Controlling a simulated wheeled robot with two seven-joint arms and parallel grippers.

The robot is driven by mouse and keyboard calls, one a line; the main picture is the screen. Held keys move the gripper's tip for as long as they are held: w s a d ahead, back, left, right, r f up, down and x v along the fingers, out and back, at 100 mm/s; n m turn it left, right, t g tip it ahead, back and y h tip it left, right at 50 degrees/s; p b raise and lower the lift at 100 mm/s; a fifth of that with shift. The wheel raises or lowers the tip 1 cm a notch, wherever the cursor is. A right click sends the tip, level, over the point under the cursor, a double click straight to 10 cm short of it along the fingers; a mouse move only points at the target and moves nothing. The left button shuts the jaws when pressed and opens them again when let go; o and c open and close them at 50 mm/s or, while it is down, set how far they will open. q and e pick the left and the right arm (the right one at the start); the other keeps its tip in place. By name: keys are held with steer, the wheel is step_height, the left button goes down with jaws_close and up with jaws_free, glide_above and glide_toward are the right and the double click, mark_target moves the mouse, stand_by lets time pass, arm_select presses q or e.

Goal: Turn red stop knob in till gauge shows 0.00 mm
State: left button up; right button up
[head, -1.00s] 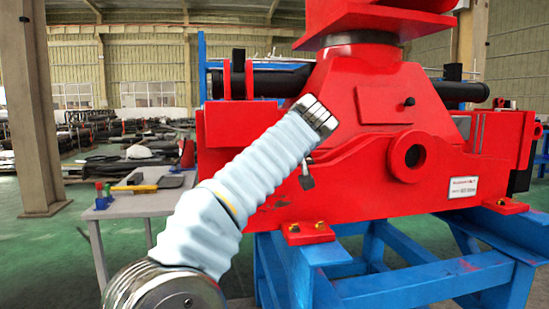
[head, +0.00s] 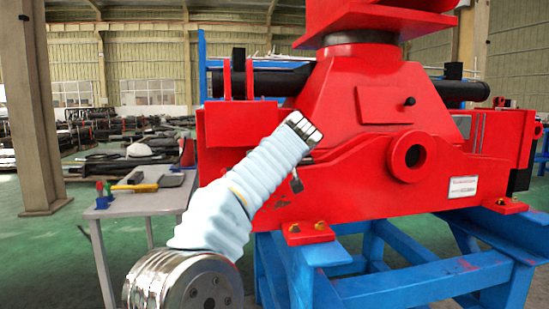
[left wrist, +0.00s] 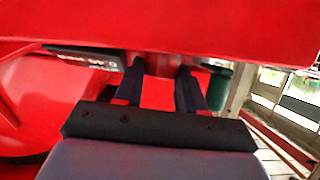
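In the left wrist view, the dark fingers of my left gripper (left wrist: 161,86) stand apart, pointing at the red machine. A small dark red round piece, seemingly the stop knob (left wrist: 162,64), shows between the fingertips under a red overhang; I cannot tell whether they touch it. Left of the fingers is a dark gauge (left wrist: 86,58) with upside-down pale text; the number looks like 0.40 mm but is blurred. In the head view, my left arm reaches the front of the red machine (head: 390,100), and its sleeve hides the knob and gauge. My right gripper is not in view.
The red machine rests on a blue stand (head: 400,290). A red beam edge (left wrist: 170,30) hangs close above the fingertips. A grey table (head: 135,203) with tools stands at the left. Open green floor (head: 60,250) lies around it.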

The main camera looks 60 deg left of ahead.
arm_select(q)
steer(key=shift+s+f+m+t+h+b, duration=0.15)
steer(key=shift+m+t+h+b, duration=0.3)
steer(key=shift+m+t, duration=0.35)
steer(key=shift+r+m+t+h+p, duration=0.2)
steer(key=shift+m+t+h+p, duration=0.35)
steer(key=shift+m+t, duration=0.25)
steer(key=shift+s+a+f+m+t+h+p, duration=0.1)
steer(key=shift+m+t+h+p, duration=0.2)
steer(key=shift+m+t+h, duration=0.4)
steer(key=o, duration=0.8)
